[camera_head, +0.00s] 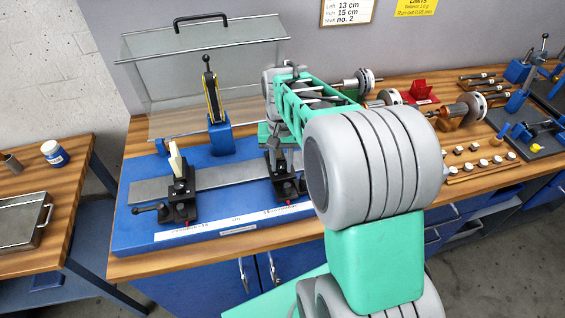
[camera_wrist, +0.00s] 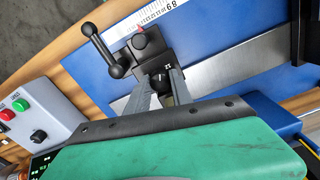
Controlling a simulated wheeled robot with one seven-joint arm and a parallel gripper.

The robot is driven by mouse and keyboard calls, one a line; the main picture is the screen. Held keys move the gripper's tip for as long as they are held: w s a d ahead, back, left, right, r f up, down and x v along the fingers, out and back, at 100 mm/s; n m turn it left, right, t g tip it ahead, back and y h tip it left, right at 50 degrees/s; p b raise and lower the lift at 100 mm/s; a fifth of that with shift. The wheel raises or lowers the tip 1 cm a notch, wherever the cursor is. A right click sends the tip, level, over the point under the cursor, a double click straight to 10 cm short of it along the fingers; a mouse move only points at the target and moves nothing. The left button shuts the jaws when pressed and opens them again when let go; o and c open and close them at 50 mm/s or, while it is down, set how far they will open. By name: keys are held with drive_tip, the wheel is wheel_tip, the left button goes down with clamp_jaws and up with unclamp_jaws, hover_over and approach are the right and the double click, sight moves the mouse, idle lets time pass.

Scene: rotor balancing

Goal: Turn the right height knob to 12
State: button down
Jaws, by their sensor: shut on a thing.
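The right support (camera_head: 285,190) is a black block on the grey rail (camera_head: 225,177), with a lever and a red pointer at the front scale. In the wrist view the same support (camera_wrist: 147,48) shows its black lever (camera_wrist: 100,50) and a small dark knob (camera_wrist: 157,85). My gripper (camera_wrist: 161,92) has its two grey fingers on either side of this knob, shut on it. In the head view my arm and gripper cover the knob. The left support (camera_head: 178,198) stands apart, with a pale upright piece on it.
The blue base (camera_head: 140,240) carries the rail, a clear guard (camera_head: 200,70) and a blue stand (camera_head: 212,138). A control box (camera_wrist: 28,115) with green and red buttons is near my gripper. Rotors (camera_head: 470,107) and small parts crowd the bench to the right.

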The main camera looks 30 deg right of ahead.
sight(281, 165)
drive_tip(key=shift+m, duration=0.5)
drive_tip(key=c, duration=1.1)
unclamp_jaws()
wheel_tip(281, 165, up, 8)
drive_tip(key=shift+f+b, duration=0.1)
drive_tip(key=shift+b, duration=0.65)
